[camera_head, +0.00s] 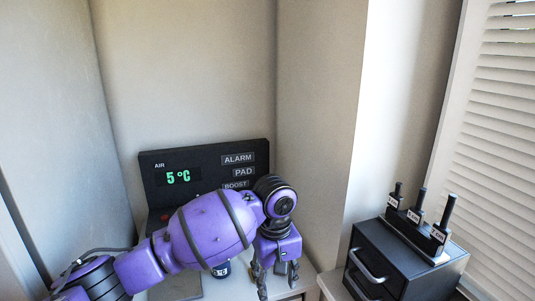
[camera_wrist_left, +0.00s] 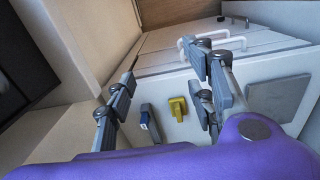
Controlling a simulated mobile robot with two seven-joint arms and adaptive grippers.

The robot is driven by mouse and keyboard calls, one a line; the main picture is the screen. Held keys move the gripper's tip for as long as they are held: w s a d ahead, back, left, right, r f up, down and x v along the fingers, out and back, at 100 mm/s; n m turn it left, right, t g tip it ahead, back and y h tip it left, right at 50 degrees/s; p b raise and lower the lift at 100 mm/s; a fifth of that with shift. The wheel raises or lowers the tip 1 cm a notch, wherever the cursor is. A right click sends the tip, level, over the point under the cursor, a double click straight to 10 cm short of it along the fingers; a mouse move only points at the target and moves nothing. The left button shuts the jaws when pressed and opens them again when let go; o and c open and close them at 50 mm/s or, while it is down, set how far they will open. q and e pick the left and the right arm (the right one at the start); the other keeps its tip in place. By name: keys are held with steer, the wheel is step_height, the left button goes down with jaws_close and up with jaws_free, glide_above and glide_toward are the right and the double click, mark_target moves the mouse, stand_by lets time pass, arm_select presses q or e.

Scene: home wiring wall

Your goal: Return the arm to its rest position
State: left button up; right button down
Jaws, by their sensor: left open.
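My left arm (camera_head: 205,235) is purple and reaches in from the lower left, across the front of the black panel. My left gripper (camera_head: 278,281) hangs downward at the lower middle of the head view, to the right of the panel's lower part. It also shows in the left wrist view (camera_wrist_left: 163,68), with its fingers spread and nothing between the tips. A yellow piece (camera_wrist_left: 178,108) and a blue-and-grey piece (camera_wrist_left: 147,120) show beyond and between the fingers, apart from them. The right gripper is in neither view.
The black panel (camera_head: 208,157) reads 5°C and has labels ALARM, PAD and BOOST; my arm hides its lower part. Walls close in behind and at left.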

arm_select(q)
steer(key=s+d+f+m+t+h, duration=0.1)
steer(key=s+f+t+h, duration=0.2)
steer(key=f, duration=0.7)
steer(key=s+d+f+m+h, duration=0.1)
steer(key=s+f+h, duration=0.25)
steer(key=f, duration=0.75)
steer(key=s+a+f+t+y, duration=0.2)
steer(key=s+a+f+y, duration=0.1)
steer(key=s+a, duration=0.7)
steer(key=s+a+f+m+t+y, duration=0.1)
steer(key=s+a+f+t+y, duration=0.2)
steer(key=s+a+f, duration=0.3)
steer(key=s+a, duration=0.4)
steer(key=a, duration=0.2)
steer(key=shift+a+f+m+t, duration=0.15)
steer(key=shift+f+m+t, duration=0.05)
steer(key=shift+m+t, duration=0.1)
